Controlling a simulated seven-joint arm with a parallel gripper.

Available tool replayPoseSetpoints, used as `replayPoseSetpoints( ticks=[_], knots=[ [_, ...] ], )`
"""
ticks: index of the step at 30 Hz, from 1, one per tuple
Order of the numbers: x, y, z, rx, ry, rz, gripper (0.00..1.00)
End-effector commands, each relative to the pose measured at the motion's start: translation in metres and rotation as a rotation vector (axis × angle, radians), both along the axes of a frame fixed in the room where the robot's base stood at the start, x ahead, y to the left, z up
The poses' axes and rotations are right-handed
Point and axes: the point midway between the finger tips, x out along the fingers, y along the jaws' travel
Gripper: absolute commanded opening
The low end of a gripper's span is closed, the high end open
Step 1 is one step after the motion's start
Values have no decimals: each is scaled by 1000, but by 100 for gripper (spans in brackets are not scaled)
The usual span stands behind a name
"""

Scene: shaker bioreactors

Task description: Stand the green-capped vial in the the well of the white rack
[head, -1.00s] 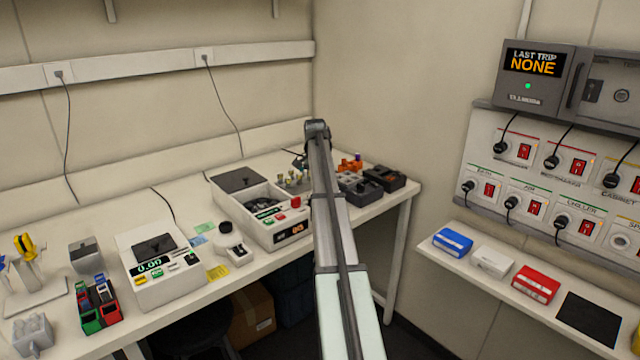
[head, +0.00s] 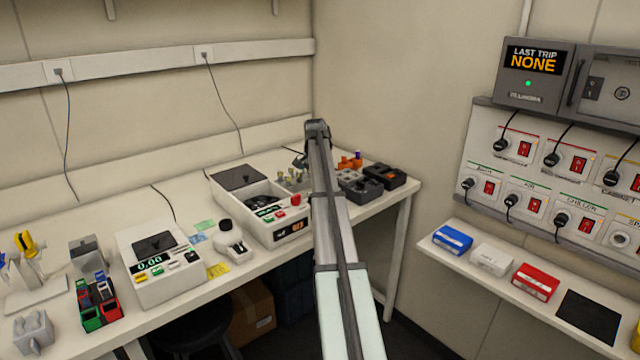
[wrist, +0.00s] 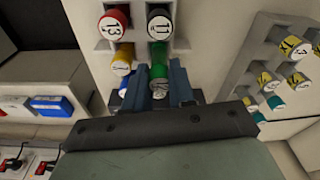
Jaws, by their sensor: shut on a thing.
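In the wrist view my gripper (wrist: 160,97) is shut on a green-capped vial (wrist: 159,73), with one dark finger on each side. The vial's lower part is hidden between the fingers. A pale rack (wrist: 183,22) lies around and above it, with a red-capped vial marked 13, a black-capped vial marked 11 and a yellow-capped vial. I cannot tell whether the green-capped vial touches this rack. A second whitish rack (wrist: 238,78) at the right holds several vials with yellow-marked caps. In the head view my arm hides the gripper and the held vial.
In the head view, a white instrument (head: 262,205) and dark blocks (head: 384,177) stand on the bench near my arm. A balance (head: 160,268) and a colored tube rack (head: 98,303) stand farther left. A shelf with blue, white and red boxes (head: 537,281) is at the right.

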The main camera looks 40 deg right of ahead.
Motion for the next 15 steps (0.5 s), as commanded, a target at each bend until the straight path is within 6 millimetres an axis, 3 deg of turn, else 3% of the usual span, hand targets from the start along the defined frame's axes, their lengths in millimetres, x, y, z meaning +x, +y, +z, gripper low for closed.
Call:
replayPoseSetpoints(
  ticks=[15],
  knots=[
    [0, 0, -10, 0, 0, 0, 7]
  ],
)
